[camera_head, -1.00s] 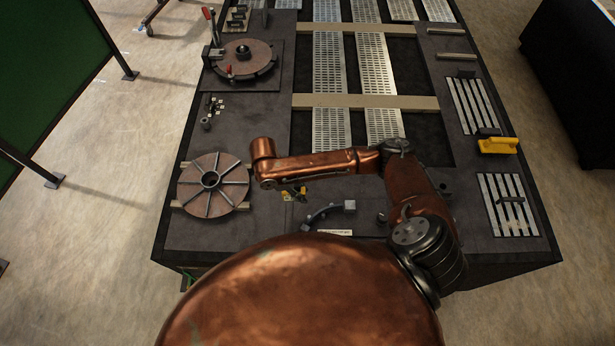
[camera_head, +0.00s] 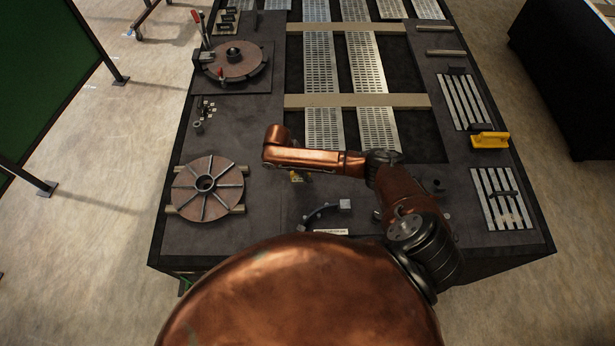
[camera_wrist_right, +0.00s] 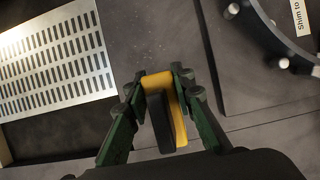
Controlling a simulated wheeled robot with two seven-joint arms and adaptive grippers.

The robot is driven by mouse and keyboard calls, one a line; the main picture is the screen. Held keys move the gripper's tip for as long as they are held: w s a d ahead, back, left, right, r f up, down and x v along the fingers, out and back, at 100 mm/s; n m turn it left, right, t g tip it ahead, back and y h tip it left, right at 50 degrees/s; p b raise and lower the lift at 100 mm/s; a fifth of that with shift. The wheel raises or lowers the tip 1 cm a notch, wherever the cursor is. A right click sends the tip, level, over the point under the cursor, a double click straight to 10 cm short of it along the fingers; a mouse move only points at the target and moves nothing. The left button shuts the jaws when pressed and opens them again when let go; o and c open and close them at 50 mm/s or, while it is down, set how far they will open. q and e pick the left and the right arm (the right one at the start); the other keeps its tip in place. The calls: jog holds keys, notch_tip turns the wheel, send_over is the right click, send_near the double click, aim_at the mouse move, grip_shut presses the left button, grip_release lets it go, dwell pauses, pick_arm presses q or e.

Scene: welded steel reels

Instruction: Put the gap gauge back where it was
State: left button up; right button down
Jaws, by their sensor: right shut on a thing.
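My right gripper shows in the right wrist view (camera_wrist_right: 158,88), shut on a small yellow and black piece, which I take for the gap gauge (camera_wrist_right: 179,112). The gauge is held between the green fingers, above the dark table top; its exact height is hard to tell. In the head view my right forearm hides most of the gripper, and only a little yellow (camera_head: 295,178) shows below it. My left gripper is in neither view.
A spoked reel flange (camera_head: 222,205) lies left of my right arm. A dark curved piece (camera_head: 318,214) with a grey block lies nearer, by a white label (camera_head: 331,232).

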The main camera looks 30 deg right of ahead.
jog(key=shift+w+d+f, duration=0.15)
jog(key=shift+f, duration=1.55)
jog(key=c, duration=1.7)
grip_release()
jog(key=shift+f, duration=0.1)
jog(key=shift+o, duration=0.2)
jog(key=shift+r, duration=0.2)
jog(key=b+v, duration=0.1)
jog(key=v, duration=1.1)
